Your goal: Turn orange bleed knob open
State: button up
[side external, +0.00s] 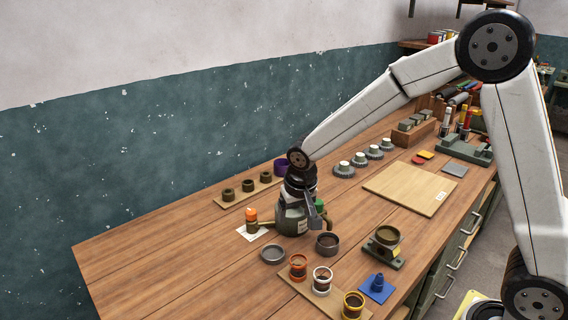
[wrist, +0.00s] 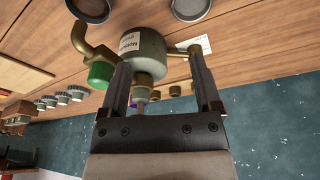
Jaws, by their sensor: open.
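The orange bleed knob (side external: 251,214) tops a brass fitting on the left of a grey-green vessel (side external: 291,222), at the end of a side pipe. In the wrist view I cannot make out the orange knob; the vessel (wrist: 145,52) and its brass side pipe (wrist: 178,53) show, with the pipe running behind the right finger. A green knob (wrist: 100,75) sits on the vessel's other side. My gripper (side external: 307,208) is at the vessel, right of the orange knob and apart from it. In the wrist view my gripper (wrist: 158,55) is open, fingers spread, nothing held.
Ring-shaped pieces (side external: 298,267) and a grey dish (side external: 272,254) stand in front of the vessel. A board with dark cylinders (side external: 248,186) lies behind. A blue piece (side external: 377,283) and a brass-topped block (side external: 386,240) are right. Bare bench lies left of the knob.

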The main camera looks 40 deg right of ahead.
aim_at(251, 211)
jog(key=w+a+m+h, duration=0.2)
jog(key=w+m, duration=0.3)
jog(key=w, duration=0.8)
jog(key=shift+w+a+f+t, duration=0.2)
jog(key=shift+w+a+t, duration=0.15)
jog(key=shift+a, duration=0.2)
jog(key=shift+f, duration=0.15)
jog(key=shift+x, duration=3.75)
grip_shut()
